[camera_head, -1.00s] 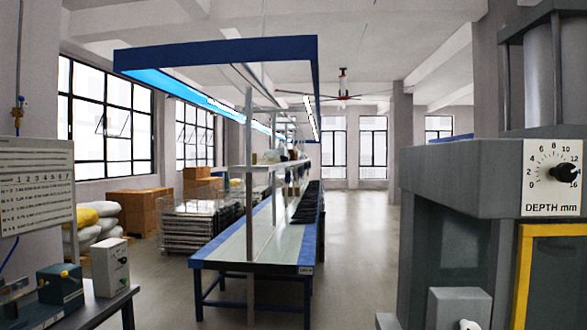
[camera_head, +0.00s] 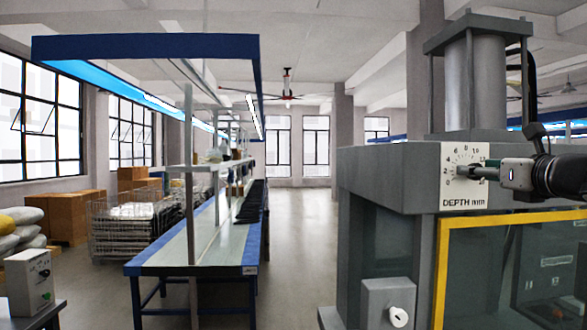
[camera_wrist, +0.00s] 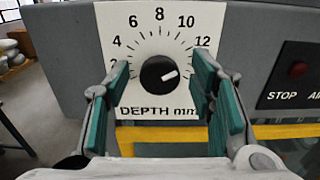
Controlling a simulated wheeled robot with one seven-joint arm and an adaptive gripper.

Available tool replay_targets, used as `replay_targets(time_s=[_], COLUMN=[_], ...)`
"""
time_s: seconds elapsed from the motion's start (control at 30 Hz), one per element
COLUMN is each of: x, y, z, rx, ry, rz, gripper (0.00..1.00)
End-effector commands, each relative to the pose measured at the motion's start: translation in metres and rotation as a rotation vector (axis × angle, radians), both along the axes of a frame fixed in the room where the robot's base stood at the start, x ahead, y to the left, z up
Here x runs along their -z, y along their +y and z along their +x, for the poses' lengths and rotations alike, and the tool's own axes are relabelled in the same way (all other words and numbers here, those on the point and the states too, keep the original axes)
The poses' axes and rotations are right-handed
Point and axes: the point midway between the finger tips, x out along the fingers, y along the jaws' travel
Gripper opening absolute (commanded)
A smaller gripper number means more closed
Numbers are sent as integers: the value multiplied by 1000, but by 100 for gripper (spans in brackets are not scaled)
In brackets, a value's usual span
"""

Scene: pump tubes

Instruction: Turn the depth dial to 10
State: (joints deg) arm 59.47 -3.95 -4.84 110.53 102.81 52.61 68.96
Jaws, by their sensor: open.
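The depth dial (camera_wrist: 159,73) is a round black knob on a white scale plate (camera_wrist: 150,38) marked DEPTH mm. Its white pointer mark aims right and slightly up, below the printed 12. The 10 stands at the upper right of the knob. My gripper (camera_wrist: 161,78) is open, with one green-padded finger left of the knob and one right of it. Both fingers look apart from the knob. The right finger hides the scale numbers below 12. In the head view my gripper (camera_head: 480,172) is in front of the plate (camera_head: 459,155) and partly covers the dial.
The plate is on a grey press (camera_head: 390,165) with a yellow-edged window (camera_head: 437,270) below. A panel with a red button (camera_wrist: 298,69) marked STOP is right of the dial. A long blue-edged bench (camera_head: 200,240) stands at left, with clear floor (camera_head: 295,230) between.

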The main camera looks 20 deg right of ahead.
Motion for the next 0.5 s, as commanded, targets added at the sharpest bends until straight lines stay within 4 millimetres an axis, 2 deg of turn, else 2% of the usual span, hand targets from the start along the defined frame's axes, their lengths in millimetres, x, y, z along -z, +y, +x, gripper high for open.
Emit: replay_targets(time_s=[0.33, 0.5], x=[0, 0], y=[-1, -1], z=[4, 4], rx=[0, 0], ry=[0, 0], rz=[0, 0], gripper=[50, 11])
